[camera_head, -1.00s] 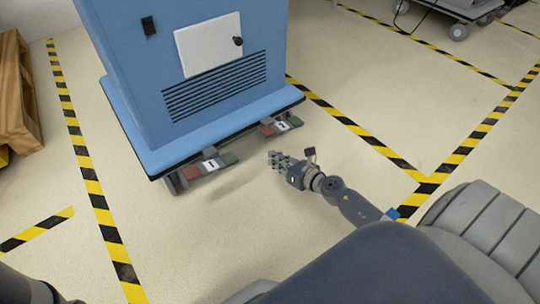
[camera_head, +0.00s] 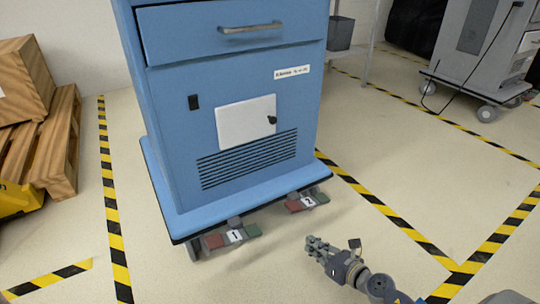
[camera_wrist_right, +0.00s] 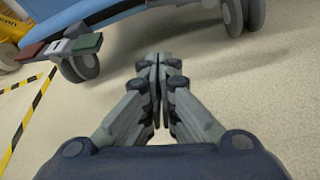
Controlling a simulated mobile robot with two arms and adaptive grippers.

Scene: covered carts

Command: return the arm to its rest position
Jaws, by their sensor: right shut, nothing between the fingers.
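My right gripper (camera_head: 318,245) is low over the floor, in front of and to the right of the blue cart's near side. In the right wrist view its two fingers (camera_wrist_right: 158,62) are together with nothing between them. The arm comes in from the lower right. The blue cart (camera_head: 225,75) stands upright with a drawer front, a white panel and a vent. Two pedals stick out under its base: pedal 1 (camera_head: 233,237) and pedal 2 (camera_head: 308,202), each with a red and a green end. The gripper is apart from both pedals. My left gripper is out of view.
Yellow-black tape (camera_head: 110,200) marks the floor on both sides of the cart. A wooden pallet and crate (camera_head: 50,130) stand at the left. A grey cart (camera_head: 470,60) on casters stands at the back right. The floor (camera_head: 400,170) between is clear.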

